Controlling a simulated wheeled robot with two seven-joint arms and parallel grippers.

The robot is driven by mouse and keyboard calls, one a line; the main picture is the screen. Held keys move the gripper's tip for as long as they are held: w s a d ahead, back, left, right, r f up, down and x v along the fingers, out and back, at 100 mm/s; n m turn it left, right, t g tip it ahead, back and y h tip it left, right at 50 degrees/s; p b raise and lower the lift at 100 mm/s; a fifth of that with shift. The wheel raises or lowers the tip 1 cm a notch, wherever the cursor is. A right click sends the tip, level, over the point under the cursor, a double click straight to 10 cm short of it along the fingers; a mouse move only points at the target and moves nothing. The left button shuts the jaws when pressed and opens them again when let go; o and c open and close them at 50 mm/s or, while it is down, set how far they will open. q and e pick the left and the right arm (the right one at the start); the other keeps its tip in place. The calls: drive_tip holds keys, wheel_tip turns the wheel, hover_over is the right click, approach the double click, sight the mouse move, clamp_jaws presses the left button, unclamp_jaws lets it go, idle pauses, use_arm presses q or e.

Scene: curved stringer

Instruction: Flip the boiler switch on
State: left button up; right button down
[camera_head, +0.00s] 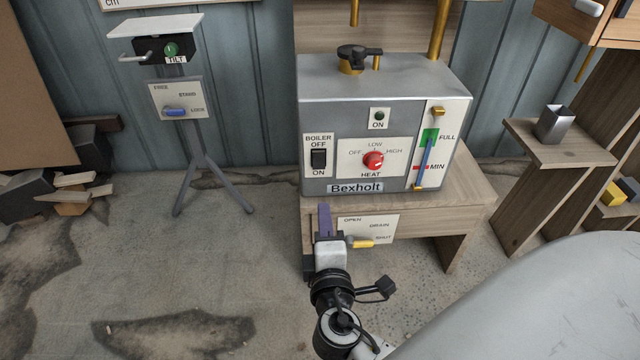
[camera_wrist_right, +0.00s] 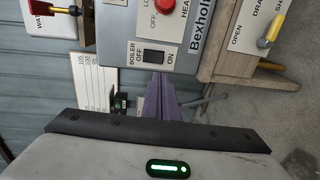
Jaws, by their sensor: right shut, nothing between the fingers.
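The boiler (camera_head: 330,107) is a grey box labelled Bexholt, standing on a wooden bench. Its boiler switch (camera_head: 318,159) is a black rocker on a white plate, with OFF above and ON below; I cannot tell which way it is tipped. The switch also shows in the right wrist view (camera_wrist_right: 153,57). My right gripper (camera_head: 324,208) has purple fingers, shut and empty, just below the switch plate in the head view. In the right wrist view the fingertips (camera_wrist_right: 160,77) point at the switch's plate, apparently short of the rocker. My left gripper is not in view.
A red heat knob (camera_head: 373,160), a small dark green ON lamp (camera_head: 379,116) and a level gauge (camera_head: 428,160) are on the boiler front. A yellow drain lever (camera_head: 362,243) sits below. A tilt stand (camera_head: 177,100) is left; shelves (camera_head: 560,150) are right.

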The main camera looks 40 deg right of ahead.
drive_tip(key=shift+w, duration=0.1)
drive_tip(key=b, duration=0.3)
approach(319, 168)
drive_tip(key=x, duration=0.5)
drive_tip(key=shift+w+d, duration=0.1)
drive_tip(key=shift+w, duration=0.1)
drive_tip(key=shift+w+d, duration=0.3)
drive_tip(key=shift+w, duration=0.15)
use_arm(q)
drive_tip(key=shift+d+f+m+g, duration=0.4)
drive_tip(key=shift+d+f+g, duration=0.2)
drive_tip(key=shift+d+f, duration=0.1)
use_arm(e)
drive_tip(key=shift+w+d, duration=0.15)
drive_tip(key=shift+f, duration=0.1)
use_arm(q)
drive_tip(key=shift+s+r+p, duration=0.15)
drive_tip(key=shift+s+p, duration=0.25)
drive_tip(key=shift+p, duration=0.15)
use_arm(e)
drive_tip(key=s+a+f, duration=0.1)
drive_tip(key=s+a, duration=0.6)
drive_tip(key=s, duration=0.5)
drive_tip(key=shift+a+f, duration=0.2)
drive_tip(key=shift+f, duration=0.15)
